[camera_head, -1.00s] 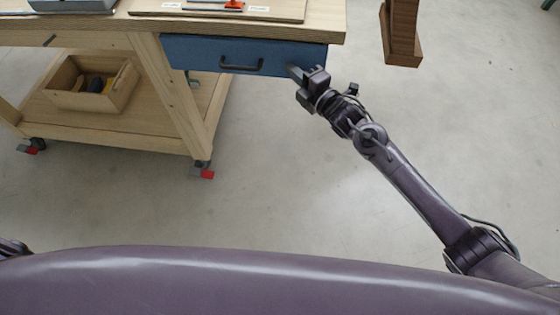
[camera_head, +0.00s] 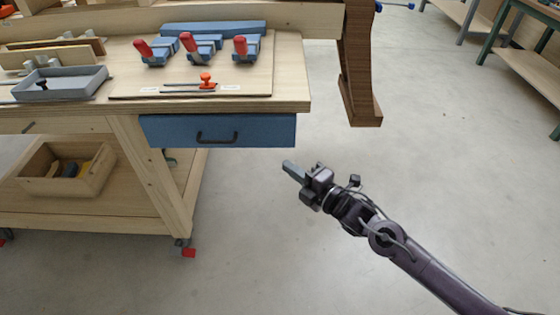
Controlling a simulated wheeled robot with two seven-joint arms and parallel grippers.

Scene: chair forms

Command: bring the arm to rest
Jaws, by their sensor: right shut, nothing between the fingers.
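My right gripper (camera_head: 294,171) is shut and empty. It is held over the open floor, just below and to the right of the blue drawer (camera_head: 262,131), apart from it. My right arm reaches in from the lower right corner. The drawer sits under the workbench top and has a dark handle (camera_head: 217,138); it looks closed. My left gripper is not in view.
The wooden workbench (camera_head: 292,106) carries red-handled blue tools (camera_head: 199,48) and a grey tray (camera_head: 60,84). A wooden box (camera_head: 62,170) stands on its lower shelf. A dark brown wooden piece (camera_head: 361,75) stands behind right. Floor (camera_head: 430,160) around my right arm is clear.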

